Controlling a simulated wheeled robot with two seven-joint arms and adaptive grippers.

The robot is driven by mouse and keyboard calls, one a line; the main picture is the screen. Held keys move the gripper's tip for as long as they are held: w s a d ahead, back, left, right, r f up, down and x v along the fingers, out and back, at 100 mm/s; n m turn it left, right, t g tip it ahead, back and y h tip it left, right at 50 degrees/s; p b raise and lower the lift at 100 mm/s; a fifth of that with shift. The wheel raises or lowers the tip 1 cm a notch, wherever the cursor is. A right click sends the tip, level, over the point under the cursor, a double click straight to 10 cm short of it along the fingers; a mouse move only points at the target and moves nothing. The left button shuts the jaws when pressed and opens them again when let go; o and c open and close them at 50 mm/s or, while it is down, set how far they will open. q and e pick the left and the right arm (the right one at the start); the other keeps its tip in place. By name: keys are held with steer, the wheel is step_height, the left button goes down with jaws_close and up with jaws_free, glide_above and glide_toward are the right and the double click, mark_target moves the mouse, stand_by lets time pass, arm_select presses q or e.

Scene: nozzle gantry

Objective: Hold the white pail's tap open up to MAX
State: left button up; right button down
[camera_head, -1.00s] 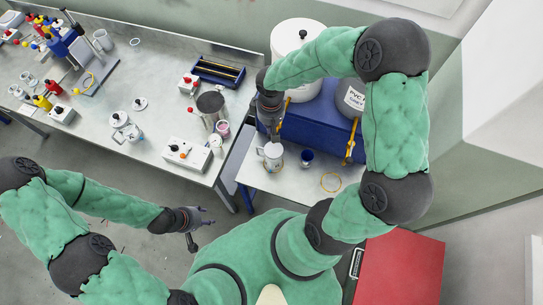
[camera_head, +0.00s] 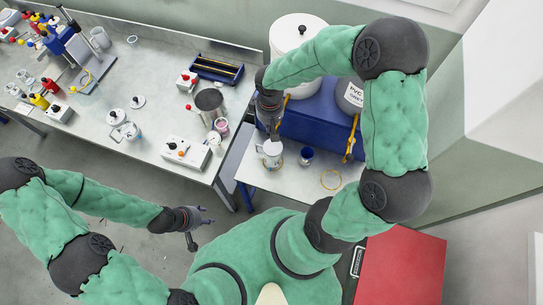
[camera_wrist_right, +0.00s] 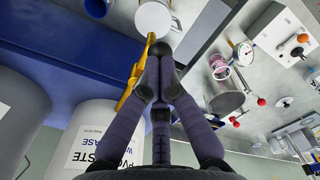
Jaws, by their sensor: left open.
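The white pail (camera_head: 292,36) stands on a blue stand behind my right arm; its label shows in the right wrist view (camera_wrist_right: 92,148). Its yellow-orange tap (camera_wrist_right: 131,88) sticks out over the stand's edge. My right gripper (camera_wrist_right: 157,52) has its fingertips close together at the tap, with a bit of orange showing at the tips; it looks shut on the tap's handle. A light mug (camera_head: 272,160) stands under the tap, its opening whitish; it also shows in the right wrist view (camera_wrist_right: 153,18). No MAX mark is readable. My left gripper (camera_head: 196,226) is open and empty, away from the table.
A grey pail (camera_head: 351,97) with its own yellow tap (camera_head: 350,145) stands to the right on the blue stand (camera_head: 310,125). The long bench (camera_head: 165,80) on the left holds several tools.

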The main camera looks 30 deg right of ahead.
steer(key=shift+f+b, duration=1.25)
steer(key=shift+f, duration=0.3)
steer(key=shift+r, duration=0.15)
steer(key=shift+r+p, duration=1.55)
steer(key=shift+r, duration=0.65)
steer(key=shift+r+p, duration=1.7)
steer(key=shift+r, duration=0.85)
steer(key=shift+f, duration=0.1)
